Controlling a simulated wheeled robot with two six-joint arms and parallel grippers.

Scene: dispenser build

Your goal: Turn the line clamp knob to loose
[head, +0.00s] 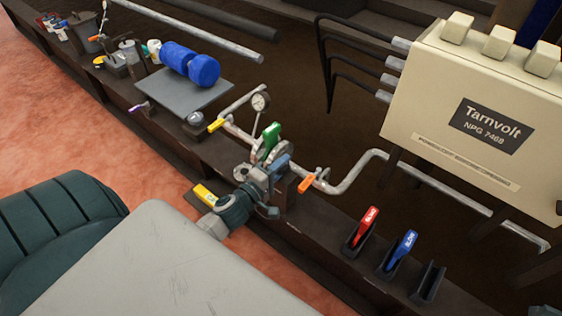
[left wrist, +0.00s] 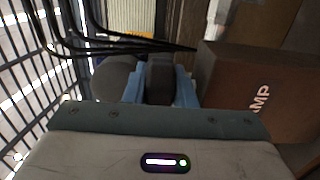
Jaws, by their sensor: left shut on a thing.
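The line clamp knob shows in the left wrist view as a dark upright grip (left wrist: 160,78). My left gripper (left wrist: 160,88) is shut on it, with a blue finger on each side. A brown block (left wrist: 262,105) lettered "AMP", its start cut off, stands to the right of the knob. In the head view my left gripper (head: 280,167) reaches the dark rail beside the pipe fitting, and its fingers hide the knob there. I cannot tell which way the knob is turned.
A green lever (head: 271,139) and a gauge (head: 260,101) stand close behind my left gripper. A red handle (head: 365,224) and a blue handle (head: 401,249) sit in holders to the right. A pale Tarnvolt box (head: 450,130) stands at the back right.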

